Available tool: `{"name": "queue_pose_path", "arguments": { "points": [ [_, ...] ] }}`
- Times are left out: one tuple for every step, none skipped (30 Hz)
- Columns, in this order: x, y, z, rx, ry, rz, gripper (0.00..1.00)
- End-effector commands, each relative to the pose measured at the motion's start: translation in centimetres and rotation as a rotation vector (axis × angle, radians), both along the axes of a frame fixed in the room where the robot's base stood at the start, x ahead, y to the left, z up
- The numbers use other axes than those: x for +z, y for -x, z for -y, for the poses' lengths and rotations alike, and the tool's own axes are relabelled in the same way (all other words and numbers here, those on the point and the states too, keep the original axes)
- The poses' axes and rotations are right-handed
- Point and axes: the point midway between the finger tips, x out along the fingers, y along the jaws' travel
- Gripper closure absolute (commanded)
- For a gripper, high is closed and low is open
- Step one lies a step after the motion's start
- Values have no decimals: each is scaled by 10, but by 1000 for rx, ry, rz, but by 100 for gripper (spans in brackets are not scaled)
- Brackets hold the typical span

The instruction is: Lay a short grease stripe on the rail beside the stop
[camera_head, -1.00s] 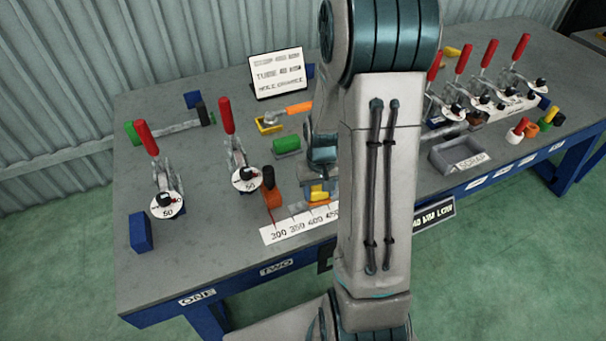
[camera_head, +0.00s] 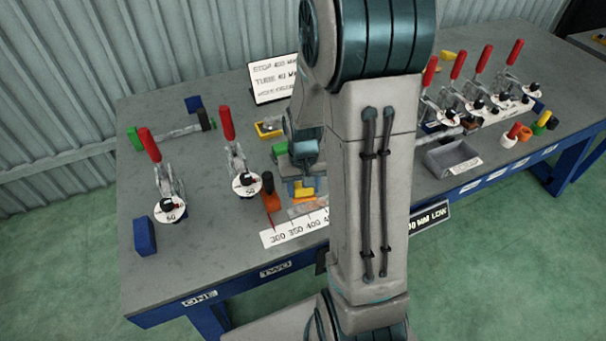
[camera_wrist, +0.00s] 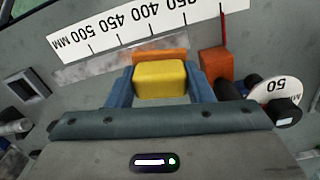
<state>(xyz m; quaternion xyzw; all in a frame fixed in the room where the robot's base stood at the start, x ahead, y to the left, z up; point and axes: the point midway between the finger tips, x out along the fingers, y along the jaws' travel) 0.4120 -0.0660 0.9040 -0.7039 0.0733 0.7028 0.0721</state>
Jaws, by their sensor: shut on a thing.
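My gripper (camera_wrist: 160,85) is shut on a yellow block (camera_wrist: 160,79) with an orange part (camera_wrist: 160,55) at its far side. No grease stripe can be made out.
A red-handled clamp (camera_head: 240,170) with a round dial stands left of the stop, another (camera_head: 165,185) farther left. A grey scrap tray (camera_head: 452,160) and several clamps stand to the right. My arm hides the bench middle.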

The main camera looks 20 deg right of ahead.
Motion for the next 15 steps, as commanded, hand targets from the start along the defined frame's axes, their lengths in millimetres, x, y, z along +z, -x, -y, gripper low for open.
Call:
{"name": "queue_pose_path", "arguments": {
  "points": [
    [9,0,0,0,0,1,74],
    [12,0,0,0,0,2,74],
    [15,-1,0,1,0,2,74],
    [18,-1,0,1,0,2,74],
    [20,-1,0,1,0,2,74],
    [22,-1,0,1,1,3,74],
    [24,-1,0,1,0,2,74],
    [25,-1,0,1,0,2,74],
    [26,-1,0,1,0,2,74],
    [26,-1,0,1,0,2,74],
    [26,-1,0,1,0,2,74],
    [25,-1,0,1,0,2,74],
    [25,-1,0,1,0,2,74],
    [25,-1,0,1,0,2,74],
    [25,0,0,1,0,1,74]
  ]
}}
